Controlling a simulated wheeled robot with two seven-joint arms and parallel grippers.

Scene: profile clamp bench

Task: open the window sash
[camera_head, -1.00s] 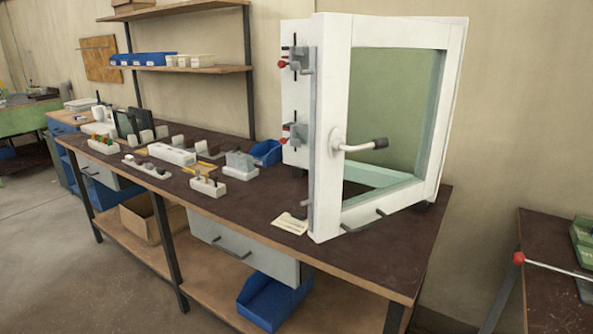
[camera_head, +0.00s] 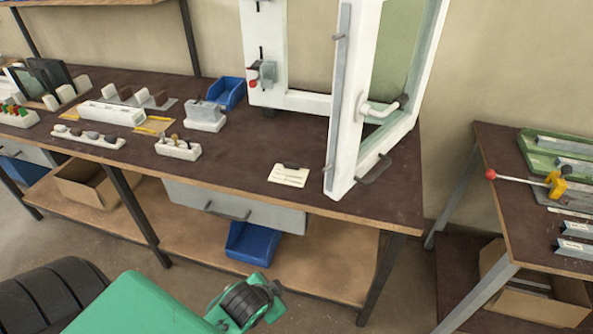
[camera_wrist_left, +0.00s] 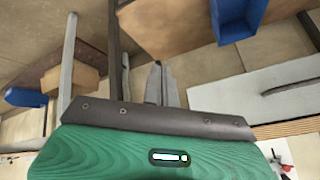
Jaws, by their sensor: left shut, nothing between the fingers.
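The white window sash (camera_head: 345,130) stands ajar on the bench, its left edge out from the white window frame (camera_head: 265,75) with a gap between them. Its glass looks greenish. A lever handle (camera_head: 383,108) with a dark grip sticks out to the right from the sash's face. My left gripper (camera_wrist_left: 160,88) is shut and empty in the left wrist view, beneath the bench top and apart from the sash. In the head view only green and black parts of my arm show at the bottom. My right gripper is not in view.
A dark-topped bench (camera_head: 240,160) carries the window and several small parts in holders. A pale card (camera_head: 288,175) lies left of the sash's lower corner. A grey drawer (camera_head: 235,205) and a blue bin (camera_head: 252,243) are below. A second table (camera_head: 495,160) stands to the right.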

